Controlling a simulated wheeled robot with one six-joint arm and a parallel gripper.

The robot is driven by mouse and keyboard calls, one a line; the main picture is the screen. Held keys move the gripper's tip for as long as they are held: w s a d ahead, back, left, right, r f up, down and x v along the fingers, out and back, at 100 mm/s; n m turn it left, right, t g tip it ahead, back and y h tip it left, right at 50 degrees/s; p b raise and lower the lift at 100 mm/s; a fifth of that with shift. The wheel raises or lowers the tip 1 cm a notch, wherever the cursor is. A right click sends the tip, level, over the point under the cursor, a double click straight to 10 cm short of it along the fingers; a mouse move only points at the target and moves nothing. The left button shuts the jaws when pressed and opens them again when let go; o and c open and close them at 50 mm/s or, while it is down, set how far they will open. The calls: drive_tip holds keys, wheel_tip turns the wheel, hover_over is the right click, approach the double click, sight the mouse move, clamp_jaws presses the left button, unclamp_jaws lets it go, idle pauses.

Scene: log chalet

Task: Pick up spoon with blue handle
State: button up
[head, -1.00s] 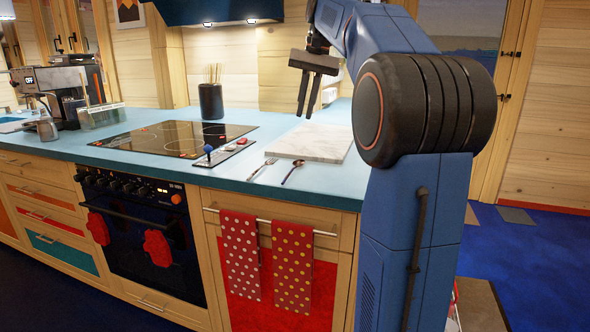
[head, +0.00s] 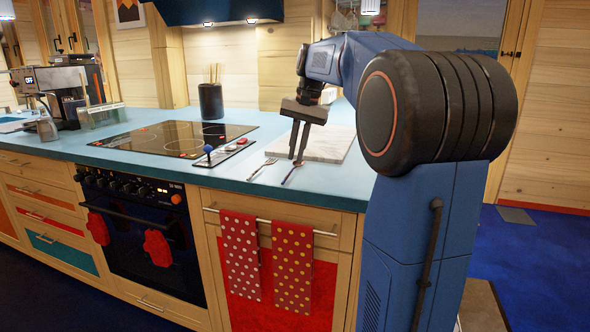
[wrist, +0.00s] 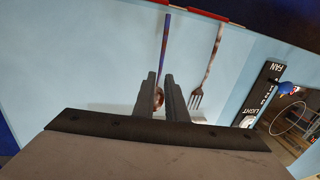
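The spoon (head: 290,175) lies on the blue countertop near its front edge. In the wrist view its blue handle (wrist: 166,38) points away from my gripper, and its bowl shows between the fingers. A fork (head: 263,168) lies beside it, to the left in the head view; it also shows in the wrist view (wrist: 208,62), right of the spoon. My gripper (head: 297,161) points down just above the spoon's bowl end. In the wrist view my gripper (wrist: 160,76) is open with a narrow gap and nothing gripped. I cannot tell whether the fingertips touch the counter.
A pale marble board (head: 330,146) lies behind the spoon. The cooktop (head: 175,138) and a control strip with a blue knob (head: 208,150) are to the left. Polka-dot towels (head: 240,255) hang below the counter's front edge. The counter right of the spoon is clear.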

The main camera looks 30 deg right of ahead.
sight(295, 173)
drive_tip(key=shift+w+a+f, duration=0.1)
drive_tip(key=shift+a+f, duration=0.05)
drive_tip(key=shift+f, duration=0.7)
drive_tip(key=shift+w+a+f, duration=0.1)
drive_tip(key=shift+a+f, duration=0.05)
drive_tip(key=shift+f, duration=0.7)
clamp_jaws()
